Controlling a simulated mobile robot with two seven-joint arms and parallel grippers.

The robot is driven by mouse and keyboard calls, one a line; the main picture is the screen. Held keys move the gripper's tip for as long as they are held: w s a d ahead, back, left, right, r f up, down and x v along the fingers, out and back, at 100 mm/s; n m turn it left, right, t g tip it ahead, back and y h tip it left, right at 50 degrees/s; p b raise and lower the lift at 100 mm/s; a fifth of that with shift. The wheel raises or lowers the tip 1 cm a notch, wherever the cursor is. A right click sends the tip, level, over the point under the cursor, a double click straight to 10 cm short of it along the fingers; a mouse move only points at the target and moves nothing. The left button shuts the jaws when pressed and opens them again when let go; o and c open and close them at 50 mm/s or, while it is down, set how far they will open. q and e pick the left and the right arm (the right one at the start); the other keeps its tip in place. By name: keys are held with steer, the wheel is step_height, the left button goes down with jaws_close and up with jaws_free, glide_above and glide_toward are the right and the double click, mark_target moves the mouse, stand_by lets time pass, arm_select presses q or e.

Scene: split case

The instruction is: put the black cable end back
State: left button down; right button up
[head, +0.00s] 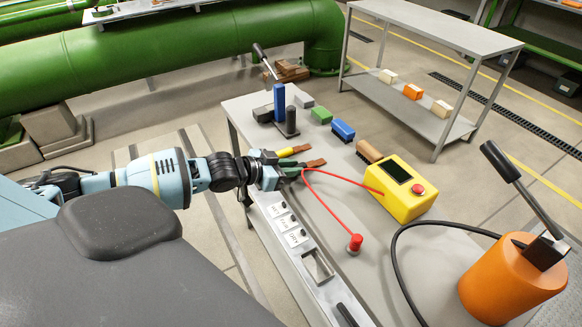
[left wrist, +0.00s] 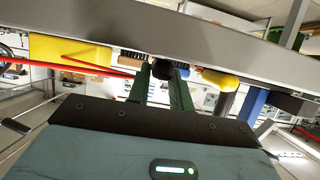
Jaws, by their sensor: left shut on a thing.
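My left gripper (head: 284,172) is over the left edge of the grey table, and its fingers (left wrist: 163,88) show green in the left wrist view. They are shut on a small black piece (left wrist: 162,70), which looks like the black cable end. Its cable cannot be made out there. A black cable (head: 397,245) curves over the right of the table, past the orange cylinder, and leaves the picture at the bottom. A red cable (head: 333,176) runs from the yellow box (head: 402,190) past the gripper to a red plug (head: 355,243) on the table. My right gripper is not in view.
A blue post (head: 279,100) rises behind the gripper. A labelled light panel (head: 290,226) lies along the near edge. The orange cylinder (head: 505,285) stands at right.

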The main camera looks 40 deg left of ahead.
arm_select(q)
steer(key=shift+f, duration=0.15)
steer(key=c, duration=1.3)
jaws_free()
steer(key=shift+o, duration=0.2)
steer(key=shift+s+r, duration=0.15)
steer(key=shift+r, duration=0.1)
steer(key=p+v, duration=0.3)
steer(key=v, duration=0.8)
steer(key=shift+s+a+r, duration=0.15)
steer(key=shift+s+a, duration=0.05)
steer(key=shift+s, duration=0.05)
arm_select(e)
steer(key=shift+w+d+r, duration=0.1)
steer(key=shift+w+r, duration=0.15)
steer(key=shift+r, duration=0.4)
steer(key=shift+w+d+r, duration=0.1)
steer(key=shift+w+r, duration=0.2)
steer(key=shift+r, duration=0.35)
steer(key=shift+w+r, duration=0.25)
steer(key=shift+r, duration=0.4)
